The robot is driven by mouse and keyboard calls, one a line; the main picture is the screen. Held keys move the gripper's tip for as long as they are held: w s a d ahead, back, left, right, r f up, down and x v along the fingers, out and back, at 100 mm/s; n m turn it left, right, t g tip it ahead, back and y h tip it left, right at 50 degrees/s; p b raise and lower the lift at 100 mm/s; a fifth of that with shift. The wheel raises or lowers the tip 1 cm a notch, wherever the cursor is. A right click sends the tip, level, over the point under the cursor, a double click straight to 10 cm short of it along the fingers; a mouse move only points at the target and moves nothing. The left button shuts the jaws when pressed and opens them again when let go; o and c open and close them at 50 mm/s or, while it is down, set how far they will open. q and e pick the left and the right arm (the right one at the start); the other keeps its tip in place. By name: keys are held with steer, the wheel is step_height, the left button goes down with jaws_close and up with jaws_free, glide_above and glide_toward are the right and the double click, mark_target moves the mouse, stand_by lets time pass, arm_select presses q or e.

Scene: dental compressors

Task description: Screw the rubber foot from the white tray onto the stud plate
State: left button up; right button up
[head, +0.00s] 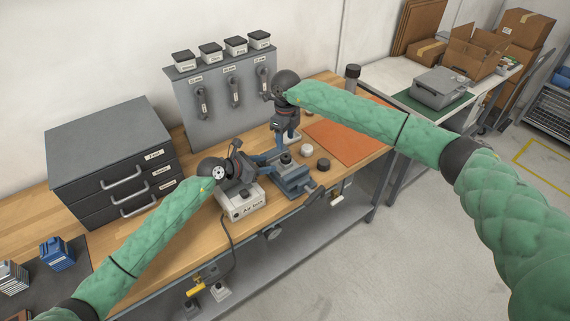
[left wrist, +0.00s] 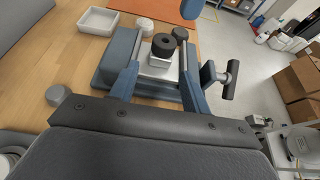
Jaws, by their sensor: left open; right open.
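A black rubber foot (head: 286,158) sits on top of the stud plate, which is held in a blue-grey vise (head: 296,183). In the left wrist view the foot (left wrist: 163,45) is a dark ring above the pale metal stud plate (left wrist: 158,68). My left gripper (head: 270,158) is open, with its blue fingers (left wrist: 160,62) pointing toward the foot from either side; contact cannot be told. The white tray (left wrist: 100,20) looks empty in the left wrist view. My right gripper (head: 287,138) is open and points down over the tray area, hiding much of it.
A white round piece (head: 306,150) and a dark round piece (head: 323,164) stand beside the vise. A white labelled box (head: 242,206) is under my left gripper. A drawer cabinet (head: 110,160) stands left, a tool panel (head: 225,100) behind. The orange mat (head: 345,135) is mostly clear.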

mark_target(281, 161)
steer(key=shift+w, duration=0.1)
arm_select(q)
steer(key=x, duration=0.6)
steer(key=shift+d, duration=0.25)
arm_select(e)
steer(key=shift+d, duration=0.15)
arm_select(q)
steer(key=shift+w+d+f, duration=0.25)
steer(key=shift+w+d, duration=0.1)
steer(key=shift+d, duration=0.2)
arm_select(e)
steer(key=shift+r, duration=0.1)
arm_select(q)
jaws_close()
arm_select(e)
steer(key=shift+m, duration=2.3)
